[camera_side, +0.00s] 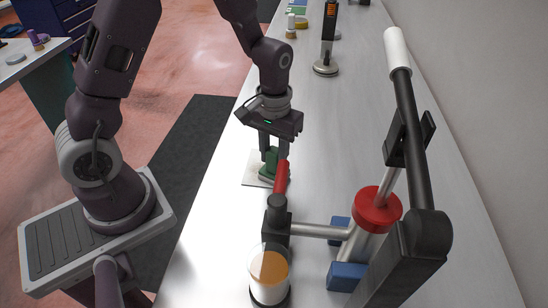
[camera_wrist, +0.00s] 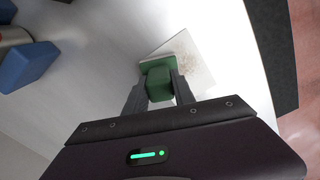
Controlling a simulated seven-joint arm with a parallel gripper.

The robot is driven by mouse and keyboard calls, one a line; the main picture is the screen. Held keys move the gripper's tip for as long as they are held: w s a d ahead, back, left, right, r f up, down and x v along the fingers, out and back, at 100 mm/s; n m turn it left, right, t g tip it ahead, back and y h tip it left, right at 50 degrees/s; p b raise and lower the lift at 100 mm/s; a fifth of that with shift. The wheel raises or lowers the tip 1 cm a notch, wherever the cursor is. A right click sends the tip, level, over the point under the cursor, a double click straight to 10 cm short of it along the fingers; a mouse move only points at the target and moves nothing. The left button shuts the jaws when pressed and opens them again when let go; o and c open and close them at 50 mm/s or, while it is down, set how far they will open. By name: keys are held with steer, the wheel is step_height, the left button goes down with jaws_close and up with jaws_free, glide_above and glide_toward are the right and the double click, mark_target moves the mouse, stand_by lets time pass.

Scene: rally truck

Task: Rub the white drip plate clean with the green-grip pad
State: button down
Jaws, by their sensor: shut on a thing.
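The white drip plate (camera_side: 252,173) lies flat on the grey-white bench near its left edge in the side view. In the wrist view the plate (camera_wrist: 203,72) shows brownish smudges on its surface. The green-grip pad (camera_side: 267,164) is between the fingers of my gripper (camera_side: 272,155), which is shut on its green grip (camera_wrist: 158,84). The pad is over the plate and looks to rest on it, though I cannot tell for sure. The fingers hide part of the pad, and the pad covers part of the plate.
A device with a red handle (camera_side: 282,177), a cup of amber liquid (camera_side: 269,268), a red-topped cylinder (camera_side: 377,208) and blue blocks (camera_side: 346,276) stands close in front. A black upright tool (camera_side: 328,38) stands farther back. The bench between is clear.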

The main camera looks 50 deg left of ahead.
steer(key=shift+s+d+f, duration=0.15)
steer(key=shift+s+d, duration=0.5)
steer(key=shift+d, duration=0.05)
steer(key=shift+r, duration=0.7)
steer(key=shift+w, duration=0.1)
steer(key=shift+w+a, duration=1.75)
